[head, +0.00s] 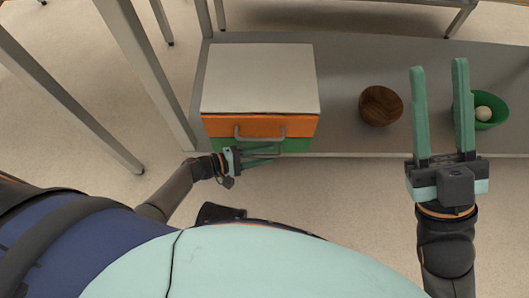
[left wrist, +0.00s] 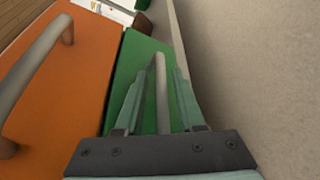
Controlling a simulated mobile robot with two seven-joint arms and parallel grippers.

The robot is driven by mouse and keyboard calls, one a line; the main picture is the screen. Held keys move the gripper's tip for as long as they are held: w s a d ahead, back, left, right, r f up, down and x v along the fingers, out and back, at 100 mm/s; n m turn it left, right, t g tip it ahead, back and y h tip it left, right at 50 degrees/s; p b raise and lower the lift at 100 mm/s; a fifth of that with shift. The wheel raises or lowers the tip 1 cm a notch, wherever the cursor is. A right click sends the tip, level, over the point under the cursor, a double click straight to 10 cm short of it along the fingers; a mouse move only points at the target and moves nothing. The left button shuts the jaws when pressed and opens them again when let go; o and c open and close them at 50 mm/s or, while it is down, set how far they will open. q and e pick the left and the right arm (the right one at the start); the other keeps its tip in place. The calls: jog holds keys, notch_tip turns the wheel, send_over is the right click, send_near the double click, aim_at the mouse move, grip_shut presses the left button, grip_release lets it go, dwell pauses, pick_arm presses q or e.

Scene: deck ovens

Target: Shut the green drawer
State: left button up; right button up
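The green drawer (head: 290,146) is the lower drawer of a small white-topped cabinet (head: 260,78), under an orange drawer (head: 245,127). How far the green drawer stands out cannot be told. My left gripper (head: 277,155) is at the green front. In the left wrist view, the green front (left wrist: 140,65) shows beyond my left fingers (left wrist: 155,95), which are spread, with the grey bar handle (left wrist: 161,80) between them and gaps beside it. My right gripper (head: 440,80) is open and empty, raised at the right, away from the cabinet.
The cabinet stands on a grey surface (head: 345,142). A brown wooden bowl (head: 381,106) is to its right. A green bowl (head: 494,122) holding a pale round object (head: 483,113) is farther right, partly behind my right gripper. The orange drawer's handle (left wrist: 35,75) protrudes near my left gripper. Metal legs (head: 150,75) stand at left.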

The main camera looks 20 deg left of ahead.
pick_arm(q)
jog(key=p+v, duration=0.3)
jog(key=v, duration=0.9)
jog(key=shift+a, duration=0.25)
jog(key=shift+s, duration=0.2)
